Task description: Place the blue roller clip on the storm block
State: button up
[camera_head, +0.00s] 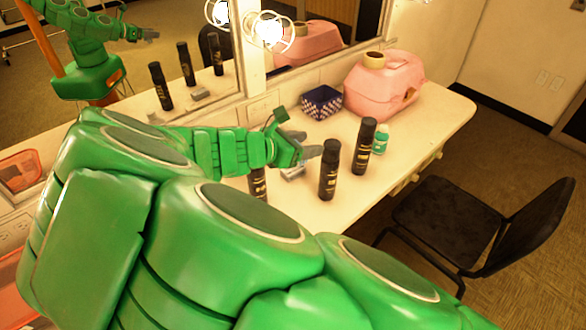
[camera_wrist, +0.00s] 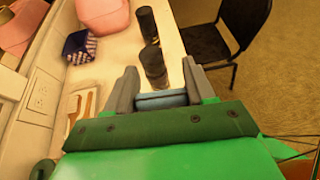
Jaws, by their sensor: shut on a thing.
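My gripper (camera_wrist: 163,82) is shut on the blue roller clip (camera_wrist: 162,100), a small blue-grey bar between its two grey fingers. In the head view my gripper (camera_head: 310,152) reaches over the counter, and the clip cannot be made out there. A small grey block (camera_head: 292,173), which looks like the storm block, lies on the counter just below my gripper in the picture, partly hidden by a black can and my arm. I cannot pick it out surely in the wrist view. I cannot tell the clip's height above the counter.
Black cans stand close by: one (camera_head: 329,170) right of the block, one (camera_head: 364,146) farther right, one (camera_head: 258,185) left. A green bottle (camera_head: 381,139), checkered box (camera_head: 321,102) and pink case (camera_head: 384,88) stand behind. A tan item (camera_wrist: 82,105) lies near the wall. A chair (camera_head: 450,220) stands right.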

jog(key=shift+w+a, duration=0.9)
jog(key=shift+w, duration=0.25)
jog(key=m+g+h, duration=0.2)
jog(key=m+g, duration=0.2)
send_over(298, 167)
notch_tip(298, 167, down, 23)
jog(key=shift+w, duration=0.1)
dwell(0.5)
jog(key=shift+f, duration=0.15)
jog(key=o, duration=1)
jog(key=shift+r, duration=0.2)
